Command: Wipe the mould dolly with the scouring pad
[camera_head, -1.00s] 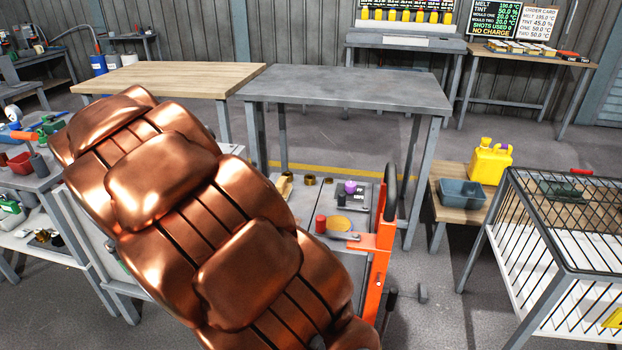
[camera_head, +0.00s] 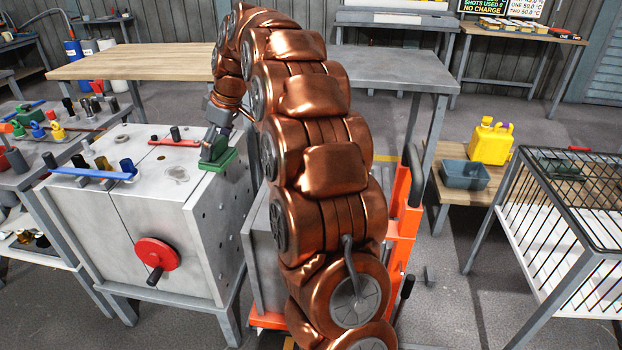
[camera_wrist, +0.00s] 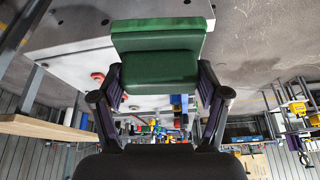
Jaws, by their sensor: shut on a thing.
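A green scouring pad (camera_head: 220,160) is held in my gripper (camera_head: 217,138), over the upper right edge of the large grey mould block; I cannot tell if it touches. In the wrist view the pad (camera_wrist: 158,62) sits between both fingers of my gripper (camera_wrist: 158,88). An orange wheeled trolley, seemingly the mould dolly (camera_head: 403,205), stands right of the block. My arm hides most of it, including its top; its upright, handle and a piece of its base show.
The grey mould block (camera_head: 150,220) has a red handwheel (camera_head: 157,256) in front and several small items on top. A cluttered bench (camera_head: 70,135) stands left, a grey table (camera_head: 390,70) behind. A yellow jerry can (camera_head: 490,142) and wire cage (camera_head: 565,200) are right.

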